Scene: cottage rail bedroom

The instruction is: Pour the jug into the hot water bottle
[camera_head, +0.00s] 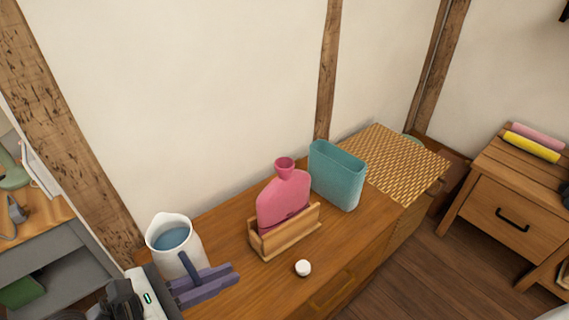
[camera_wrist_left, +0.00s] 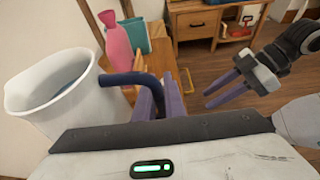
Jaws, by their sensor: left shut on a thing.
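The white jug (camera_head: 190,258) with bluish water inside stands upright at the left end of the dresser in the head view. My left gripper (camera_head: 205,285) is shut on its dark blue handle (camera_wrist_left: 135,80). I cannot tell whether the jug's base touches the dresser. The pink hot water bottle (camera_head: 282,200) stands upright in a wooden holder (camera_head: 285,238), its open neck facing up, right of the jug and apart from it. A white cap (camera_head: 303,268) lies in front of the holder. My right gripper (camera_wrist_left: 220,90) shows in the left wrist view, open and empty.
A teal bin (camera_head: 337,178) stands just behind and right of the bottle. A woven mat (camera_head: 395,160) covers the dresser's far end. A nightstand (camera_head: 510,210) with pink and yellow rolls stands at right. The dresser top (camera_head: 225,225) between jug and holder is clear.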

